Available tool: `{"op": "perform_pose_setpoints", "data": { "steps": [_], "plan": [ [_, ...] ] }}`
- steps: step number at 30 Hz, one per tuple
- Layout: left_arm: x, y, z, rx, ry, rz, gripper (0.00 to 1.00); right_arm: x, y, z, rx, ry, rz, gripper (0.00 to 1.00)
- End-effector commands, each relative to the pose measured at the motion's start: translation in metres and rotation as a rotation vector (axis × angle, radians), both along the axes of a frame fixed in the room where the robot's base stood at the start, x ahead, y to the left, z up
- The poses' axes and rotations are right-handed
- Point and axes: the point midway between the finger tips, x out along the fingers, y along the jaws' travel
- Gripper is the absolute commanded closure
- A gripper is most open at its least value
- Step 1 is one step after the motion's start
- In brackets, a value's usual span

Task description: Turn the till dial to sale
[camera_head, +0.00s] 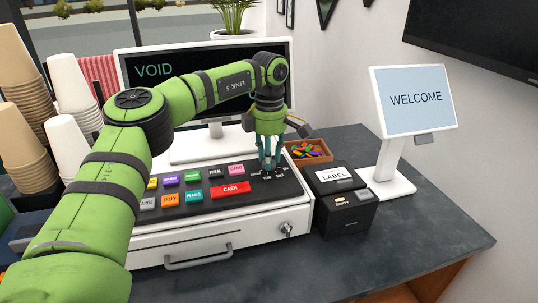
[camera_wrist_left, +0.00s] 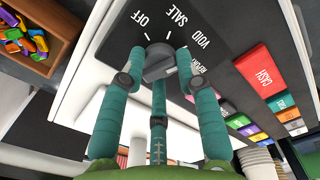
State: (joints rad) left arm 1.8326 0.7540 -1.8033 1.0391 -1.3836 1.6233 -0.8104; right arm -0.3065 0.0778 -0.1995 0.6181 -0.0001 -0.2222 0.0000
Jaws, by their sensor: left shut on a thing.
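The till (camera_head: 240,220) has a white body and a black key panel. Its screen (camera_head: 153,70) reads VOID. The dial (camera_wrist_left: 158,60) is a dark grey knob on the panel, with OFF, SALE, VOID and REPORT printed around it in the left wrist view. My left gripper (camera_head: 268,168) points down at the panel's right end, and its teal fingers are shut around the dial. The fingers cover part of the dial and some marks, so I cannot tell exactly where its pointer sits. My right gripper is not in view.
A brown tray of colourful pieces (camera_head: 326,157) and a black label printer (camera_head: 345,214) stand right of the till. A white WELCOME display (camera_head: 414,100) stands farther right. Stacked cups (camera_head: 68,85) are at the left. The counter's front right (camera_head: 400,250) is clear.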

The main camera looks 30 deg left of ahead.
Motion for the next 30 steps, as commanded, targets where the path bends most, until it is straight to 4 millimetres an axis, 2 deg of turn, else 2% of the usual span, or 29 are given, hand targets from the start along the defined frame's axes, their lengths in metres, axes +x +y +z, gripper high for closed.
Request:
{"op": "perform_pose_setpoints", "data": {
  "steps": [8, 30],
  "plan": [
    [0.0, -0.004, -0.002, -0.008, 0.002, 0.108, 1.0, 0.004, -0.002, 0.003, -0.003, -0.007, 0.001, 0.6],
    [0.002, -0.002, -0.001, -0.009, 0.002, 0.666, 1.0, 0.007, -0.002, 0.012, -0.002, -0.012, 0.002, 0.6]
  ]
}}
